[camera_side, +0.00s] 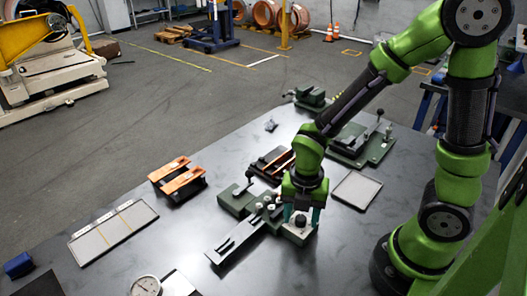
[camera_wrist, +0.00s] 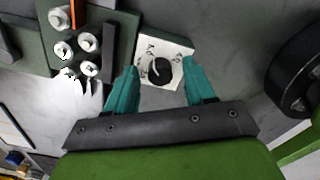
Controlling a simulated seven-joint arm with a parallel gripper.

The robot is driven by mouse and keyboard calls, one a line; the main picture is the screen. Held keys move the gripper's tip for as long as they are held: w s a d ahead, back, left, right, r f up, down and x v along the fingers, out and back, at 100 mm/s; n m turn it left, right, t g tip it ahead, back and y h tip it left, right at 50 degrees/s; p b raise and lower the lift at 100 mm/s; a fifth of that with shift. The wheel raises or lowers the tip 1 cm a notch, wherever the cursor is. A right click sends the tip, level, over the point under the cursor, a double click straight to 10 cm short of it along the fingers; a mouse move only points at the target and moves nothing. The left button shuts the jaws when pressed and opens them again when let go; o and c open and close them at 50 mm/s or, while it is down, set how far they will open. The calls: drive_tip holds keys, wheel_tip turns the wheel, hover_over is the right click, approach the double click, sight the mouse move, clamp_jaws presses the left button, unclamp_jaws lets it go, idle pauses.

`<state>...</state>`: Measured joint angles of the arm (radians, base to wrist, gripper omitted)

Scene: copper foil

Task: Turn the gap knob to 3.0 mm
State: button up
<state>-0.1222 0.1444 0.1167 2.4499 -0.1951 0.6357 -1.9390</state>
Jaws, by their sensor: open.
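The gap knob (camera_wrist: 160,70) is a dark round knob on a light plate (camera_wrist: 181,47) with small markings around it. In the wrist view it lies between and a little beyond the two teal fingers of my gripper (camera_wrist: 155,88), which are apart with a gap on each side of the knob. In the side view my gripper (camera_side: 301,213) points down over the small knob block (camera_side: 297,236), with the knob low between the fingers. The markings are too small to read, so I cannot tell the setting.
Left of the knob plate in the wrist view stand several pale rollers (camera_wrist: 62,50) on a green base (camera_wrist: 92,12). In the side view a long dark guide (camera_side: 236,241) runs to the lower left. Orange-topped blocks (camera_side: 178,180) and a pale tray (camera_side: 72,241) lie farther left.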

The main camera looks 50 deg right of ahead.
clamp_jaws()
